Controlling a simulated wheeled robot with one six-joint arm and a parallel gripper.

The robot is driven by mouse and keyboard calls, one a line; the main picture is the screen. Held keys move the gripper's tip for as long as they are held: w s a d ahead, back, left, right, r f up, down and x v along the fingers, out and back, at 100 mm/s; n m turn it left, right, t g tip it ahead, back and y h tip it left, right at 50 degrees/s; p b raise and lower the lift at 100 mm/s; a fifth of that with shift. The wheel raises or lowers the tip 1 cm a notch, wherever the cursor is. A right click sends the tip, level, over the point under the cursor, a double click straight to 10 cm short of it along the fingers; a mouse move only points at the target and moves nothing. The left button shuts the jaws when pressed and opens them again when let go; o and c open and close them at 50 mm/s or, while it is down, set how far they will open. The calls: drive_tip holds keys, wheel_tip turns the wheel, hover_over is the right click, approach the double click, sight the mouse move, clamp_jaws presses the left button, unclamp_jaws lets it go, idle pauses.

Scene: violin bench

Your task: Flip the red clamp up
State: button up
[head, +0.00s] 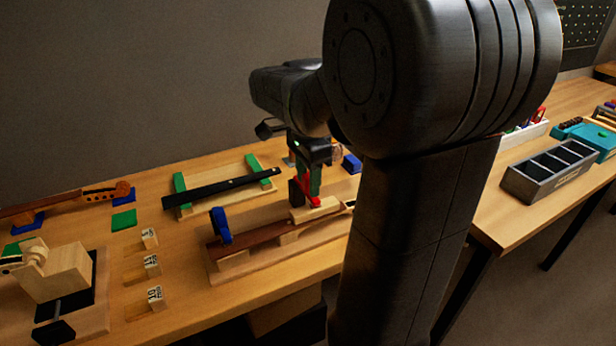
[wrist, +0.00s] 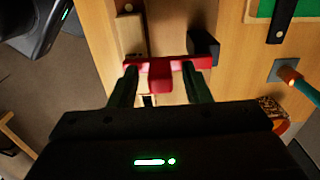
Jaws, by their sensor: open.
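The red clamp (wrist: 160,77) is in the wrist view, a red bar with a thicker red block at its middle. My gripper (wrist: 160,88) is open, with one dark green finger near each side of the clamp's block. I cannot tell whether the fingers touch it. In the head view the red clamp (head: 311,202) shows at the right part of the neck fixture, with my gripper (head: 309,182) right over it. The fixture's wooden base (head: 228,274) carries a brown neck piece (head: 262,236). A blue clamp (head: 220,226) stands upright at its left. My arm hides the fixture's right end.
A dark fingerboard (head: 220,187) lies across a wooden frame with green pads behind the fixture. Small labelled wooden blocks (head: 152,265) stand to the left. A grey divided tray (head: 549,170) is at the right.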

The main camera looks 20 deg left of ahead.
clamp_jaws()
